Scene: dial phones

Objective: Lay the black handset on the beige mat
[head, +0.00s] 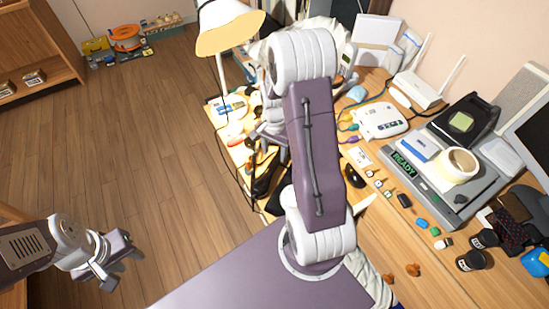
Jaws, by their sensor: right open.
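My right arm crosses the middle of the head view and covers much of the desk. Its gripper (270,131) is partly hidden behind the arm, over the cluttered left part of the desk, and is open. Dark shapes (264,181) lie at the desk's left edge beside the arm; I cannot tell whether one is the black handset. I cannot make out the beige mat. My left gripper (122,270) is at the lower left, over the wooden floor and away from the desk, with its fingers apart and nothing seen between them.
A lamp (228,28) stands at the desk's far left. A white router (418,90), a white box (379,121), a grey device with a tape roll (459,165) and several small blocks crowd the right side. Black cups (471,260) stand near the front right. The floor is open at left.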

